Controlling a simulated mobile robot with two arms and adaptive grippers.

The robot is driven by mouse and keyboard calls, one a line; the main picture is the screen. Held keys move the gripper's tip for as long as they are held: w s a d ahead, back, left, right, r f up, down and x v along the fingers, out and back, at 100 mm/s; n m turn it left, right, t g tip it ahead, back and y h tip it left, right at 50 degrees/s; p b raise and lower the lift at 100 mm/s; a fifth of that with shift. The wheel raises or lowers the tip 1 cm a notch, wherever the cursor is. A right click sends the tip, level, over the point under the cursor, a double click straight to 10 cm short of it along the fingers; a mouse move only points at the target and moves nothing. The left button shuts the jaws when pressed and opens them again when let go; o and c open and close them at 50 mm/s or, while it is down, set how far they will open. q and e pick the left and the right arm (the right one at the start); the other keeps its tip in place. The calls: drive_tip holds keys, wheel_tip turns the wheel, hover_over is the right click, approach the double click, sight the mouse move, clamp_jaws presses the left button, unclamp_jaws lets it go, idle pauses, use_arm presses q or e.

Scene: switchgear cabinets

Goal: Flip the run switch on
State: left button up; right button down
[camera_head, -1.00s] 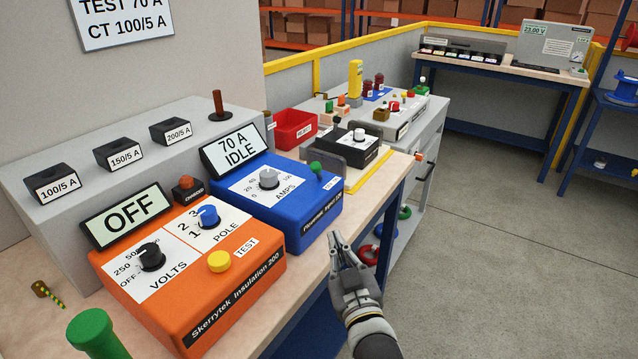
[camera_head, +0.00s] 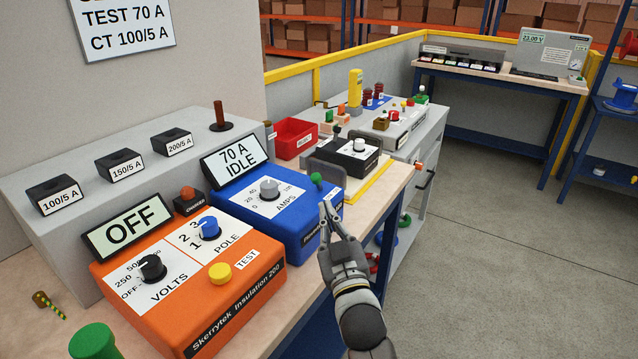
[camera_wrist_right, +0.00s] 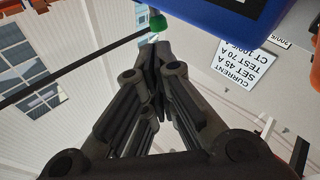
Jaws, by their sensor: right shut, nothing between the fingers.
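The blue test box (camera_head: 285,215) stands on the bench with an AMPS dial (camera_head: 269,189) and a display (camera_head: 234,160) reading "70 A IDLE". A green-tipped lever (camera_head: 317,179) stands at its right end; I take it for the run switch. My right gripper (camera_head: 327,207) is shut and empty, its tips just below and right of the green tip. In the right wrist view the green tip (camera_wrist_right: 157,22) is just beyond the closed fingertips (camera_wrist_right: 155,52); whether they touch is unclear. My left gripper is not in view.
An orange insulation tester (camera_head: 190,280) with display OFF stands left of the blue box. A black device (camera_head: 352,155) and a red bin (camera_head: 294,138) are behind it. A green-topped object (camera_head: 92,341) is at lower left. The floor to the right is clear.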

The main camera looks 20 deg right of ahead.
sight(319, 186)
drive_tip(key=p+x, duration=0.1)
drive_tip(key=x, duration=0.7)
drive_tip(key=shift+w, duration=0.35)
drive_tip(key=shift+r+p, duration=0.1)
drive_tip(key=shift+p, duration=0.3)
